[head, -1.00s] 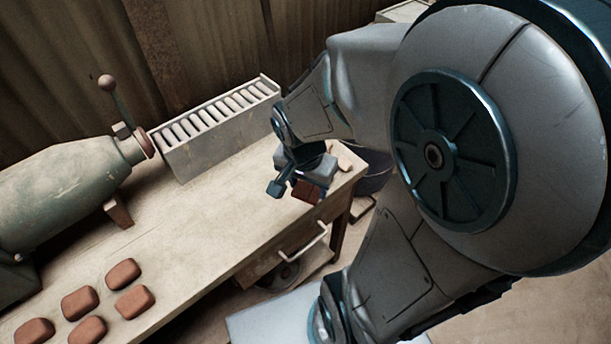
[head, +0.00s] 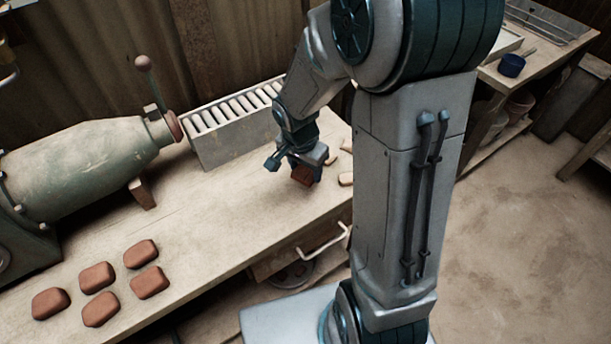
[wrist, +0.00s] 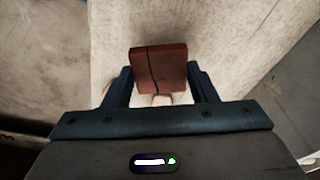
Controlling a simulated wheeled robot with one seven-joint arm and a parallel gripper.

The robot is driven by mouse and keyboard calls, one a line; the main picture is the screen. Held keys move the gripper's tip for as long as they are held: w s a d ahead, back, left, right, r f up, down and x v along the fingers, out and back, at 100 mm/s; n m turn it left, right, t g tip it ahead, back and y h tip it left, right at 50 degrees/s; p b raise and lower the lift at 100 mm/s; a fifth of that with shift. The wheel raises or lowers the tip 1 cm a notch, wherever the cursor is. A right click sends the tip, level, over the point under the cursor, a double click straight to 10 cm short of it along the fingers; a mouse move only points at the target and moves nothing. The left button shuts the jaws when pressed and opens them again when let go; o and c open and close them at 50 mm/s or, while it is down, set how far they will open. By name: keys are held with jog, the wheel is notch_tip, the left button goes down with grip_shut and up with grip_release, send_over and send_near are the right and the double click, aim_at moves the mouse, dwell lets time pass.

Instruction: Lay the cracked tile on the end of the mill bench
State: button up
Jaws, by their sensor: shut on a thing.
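The cracked tile (wrist: 158,68) is a red-brown square with a dark crack running across it, clear in the wrist view. My gripper (wrist: 160,82) is shut on it, with one finger at each side. In the head view the tile (head: 302,175) hangs below my gripper (head: 304,162), over the right end of the mill bench (head: 235,220). I cannot tell whether the tile touches the bench top. My arm hides part of the bench's right end.
A grey rack of pale rollers (head: 235,130) stands behind the gripper. A green mill (head: 90,170) is at the left. Several clay blocks (head: 97,277) lie at the front left. Small pale pieces (head: 346,179) lie just right of the tile. The middle of the bench is clear.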

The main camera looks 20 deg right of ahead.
aim_at(304, 173)
jog(key=shift+f+b, duration=0.35)
jog(key=shift+f, duration=1.7)
jog(key=shift+f, duration=0.2)
jog(key=o, duration=1)
jog(key=shift+r, duration=0.1)
